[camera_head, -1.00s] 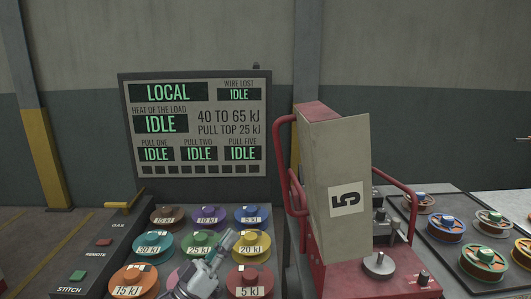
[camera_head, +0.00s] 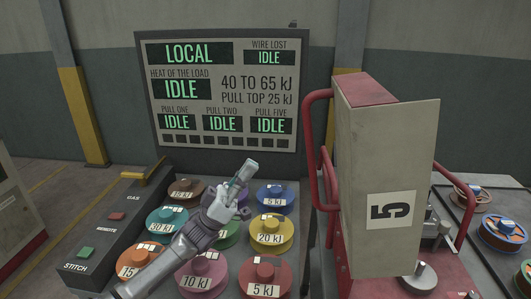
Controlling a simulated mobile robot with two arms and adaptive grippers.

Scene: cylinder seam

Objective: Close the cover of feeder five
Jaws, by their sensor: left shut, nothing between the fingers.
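Feeder five is a red machine (camera_head: 365,90) at the right. Its beige cover (camera_head: 400,140) carries a label with a sideways 5 (camera_head: 391,211). The cover stands upright as a tall panel, swung out from the red body, which shows below and beside it. A red tubular handle (camera_head: 309,150) is at its left. My left gripper (camera_head: 244,174) is shut and empty. It is above the spool bench, left of the feeder and apart from the cover. My right gripper is not in view.
Coloured spools with kJ labels (camera_head: 268,232) fill the bench under my left arm. A display board (camera_head: 220,90) stands behind them. A button panel (camera_head: 112,220) is at the left. More spools (camera_head: 502,230) lie on a tray at the right.

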